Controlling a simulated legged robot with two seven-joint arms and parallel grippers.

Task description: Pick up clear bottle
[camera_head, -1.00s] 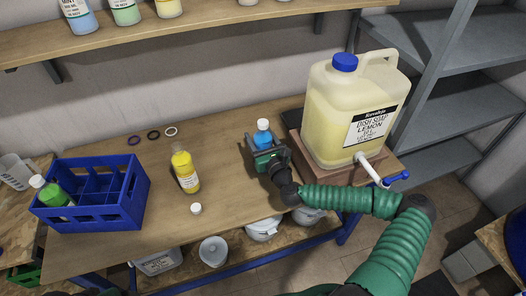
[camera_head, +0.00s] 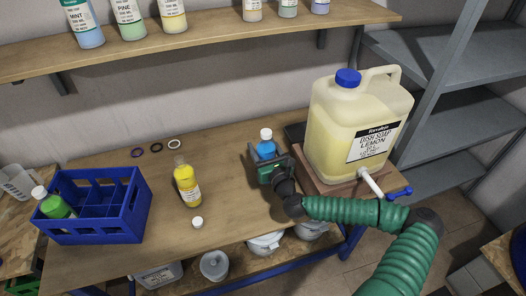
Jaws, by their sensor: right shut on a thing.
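My right gripper (camera_head: 268,170) is shut on a small clear bottle of blue liquid (camera_head: 266,150) with a white cap. It holds the bottle upright at the middle right of the table (camera_head: 225,225), left of the big drum. The gripper hides the bottle's lower part, so I cannot tell whether its base touches the table. A clear bottle of yellow liquid (camera_head: 187,185) stands uncapped left of it, with a white cap (camera_head: 197,222) in front. My left gripper is not in view.
A dish soap drum (camera_head: 357,125) with a tap (camera_head: 399,192) stands on a wooden block at the right. A blue crate (camera_head: 95,232) at the left holds a green bottle (camera_head: 55,206). Several rings (camera_head: 156,148) lie at the back. A shelf (camera_head: 220,42) hangs above.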

